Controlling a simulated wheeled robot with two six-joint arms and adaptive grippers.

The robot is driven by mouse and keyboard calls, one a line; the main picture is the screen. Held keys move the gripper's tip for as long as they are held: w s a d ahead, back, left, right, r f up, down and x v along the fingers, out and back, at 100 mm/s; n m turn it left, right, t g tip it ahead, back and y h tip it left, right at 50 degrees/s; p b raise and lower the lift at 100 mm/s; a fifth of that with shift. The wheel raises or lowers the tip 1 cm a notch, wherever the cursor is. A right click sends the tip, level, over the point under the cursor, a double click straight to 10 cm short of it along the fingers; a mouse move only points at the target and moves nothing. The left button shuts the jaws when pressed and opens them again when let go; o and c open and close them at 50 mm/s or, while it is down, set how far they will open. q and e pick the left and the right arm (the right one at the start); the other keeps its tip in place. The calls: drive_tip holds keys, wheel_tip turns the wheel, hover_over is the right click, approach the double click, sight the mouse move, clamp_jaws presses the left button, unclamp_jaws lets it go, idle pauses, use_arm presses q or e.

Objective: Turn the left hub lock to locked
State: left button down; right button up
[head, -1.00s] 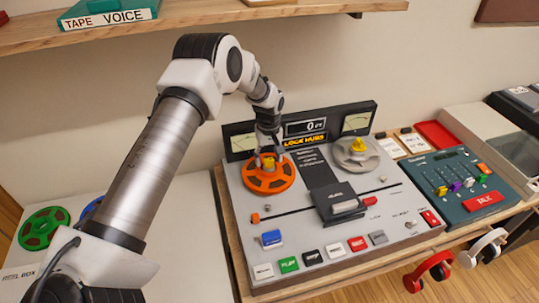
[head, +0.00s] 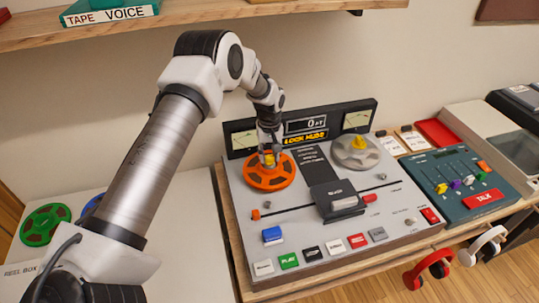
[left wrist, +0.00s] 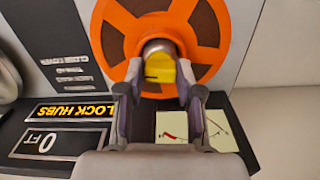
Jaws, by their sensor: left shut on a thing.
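The left hub lock (left wrist: 160,67) is a yellow knob at the centre of the orange reel (head: 269,178) on the tape machine. In the left wrist view the orange reel (left wrist: 122,30) surrounds it. My left gripper (head: 270,155) reaches down to the knob from behind, and its fingers (left wrist: 158,90) are shut on the knob's two sides. In the head view the fingers partly hide the knob. The right hub lock (head: 358,142) is a yellow knob on the grey reel (head: 357,156). My right gripper is not in view.
The display reads LOCK HUBS (head: 305,138) and 0 FT, between two meters. A black head block (head: 338,198) and coloured buttons (head: 310,254) are on the deck. A mixer (head: 458,185) stands to the right. A green reel (head: 45,224) lies at the left. A shelf hangs above.

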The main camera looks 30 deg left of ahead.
use_arm(q)
drive_tip(key=m, duration=0.2)
drive_tip(key=m+b, duration=0.1)
drive_tip(key=m, duration=0.1)
drive_tip(key=shift+s+f, duration=0.1)
drive_tip(key=shift+f, duration=0.1)
drive_tip(key=m, duration=0.4)
drive_tip(key=shift+m+b, duration=0.3)
drive_tip(key=shift+b, duration=0.1)
drive_tip(key=m, duration=0.4)
drive_tip(key=shift+b, duration=0.35)
drive_tip(key=c, duration=1.9)
unclamp_jaws()
drive_tip(key=shift+f+m, duration=0.1)
drive_tip(key=shift+m, duration=2)
clamp_jaws()
drive_tip(key=o, duration=1.1)
unclamp_jaws()
drive_tip(key=shift+c, duration=0.2)
drive_tip(key=shift+o, duration=0.4)
drive_tip(key=shift+w, duration=0.2)
